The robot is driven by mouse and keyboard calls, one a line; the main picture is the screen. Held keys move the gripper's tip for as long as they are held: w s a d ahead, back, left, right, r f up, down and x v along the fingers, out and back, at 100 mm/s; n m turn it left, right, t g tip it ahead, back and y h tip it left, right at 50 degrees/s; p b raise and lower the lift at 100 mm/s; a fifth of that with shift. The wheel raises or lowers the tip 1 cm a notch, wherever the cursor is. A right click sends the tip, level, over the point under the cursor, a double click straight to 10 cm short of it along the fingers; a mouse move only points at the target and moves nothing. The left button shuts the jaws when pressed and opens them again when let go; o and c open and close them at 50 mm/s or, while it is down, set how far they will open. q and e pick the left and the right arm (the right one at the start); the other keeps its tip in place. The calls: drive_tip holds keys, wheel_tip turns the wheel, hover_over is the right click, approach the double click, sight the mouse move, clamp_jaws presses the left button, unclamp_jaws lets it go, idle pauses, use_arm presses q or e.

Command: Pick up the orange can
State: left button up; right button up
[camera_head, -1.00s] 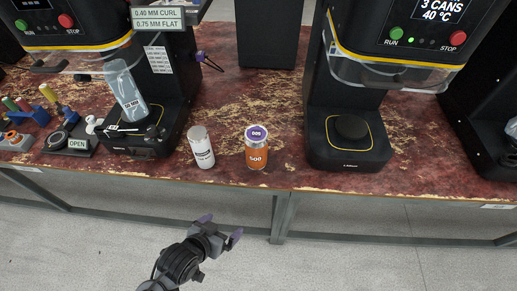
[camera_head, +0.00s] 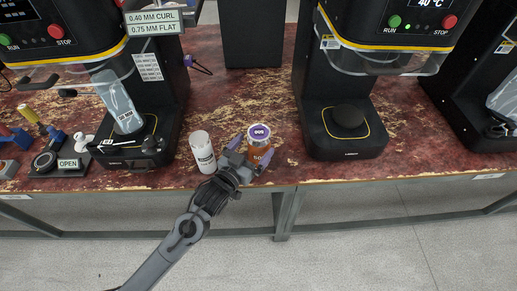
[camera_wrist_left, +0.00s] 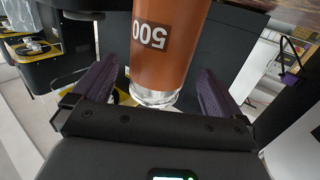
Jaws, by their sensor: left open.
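The orange can (camera_head: 260,143) has a purple-marked lid and stands upright near the front edge of the table, between the two machines. My left gripper (camera_head: 252,149) is open at the can, with one purple finger on each side of it. The arm hides part of the can's lower body in the head view. In the left wrist view the orange can (camera_wrist_left: 167,55) fills the space between the spread fingers, with a gap visible on each side. Its label reads 500, upside down. My right gripper is not in view.
A white can (camera_head: 203,152) stands just left of my gripper. A seamer machine (camera_head: 345,130) stands to the right, and another with a clear can (camera_head: 122,108) in it stands to the left. The table's front edge (camera_head: 300,182) is close below the orange can.

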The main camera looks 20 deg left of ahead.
use_arm(q)
drive_tip(key=shift+w+d+f+b, duration=0.1)
drive_tip(key=shift+w+d+b, duration=0.15)
drive_tip(key=shift+w+b, duration=0.65)
drive_tip(key=shift+w+d+f+b, duration=0.1)
drive_tip(key=shift+w+d+b, duration=0.15)
drive_tip(key=shift+w, duration=1.2)
drive_tip(key=shift+w+r, duration=0.1)
drive_tip(key=shift+w, duration=0.3)
drive_tip(key=shift+c, duration=0.5)
drive_tip(key=c, duration=1.2)
drive_tip(key=shift+r, duration=0.1)
drive_tip(key=shift+c, duration=0.7)
drive_tip(key=shift+r, duration=0.15)
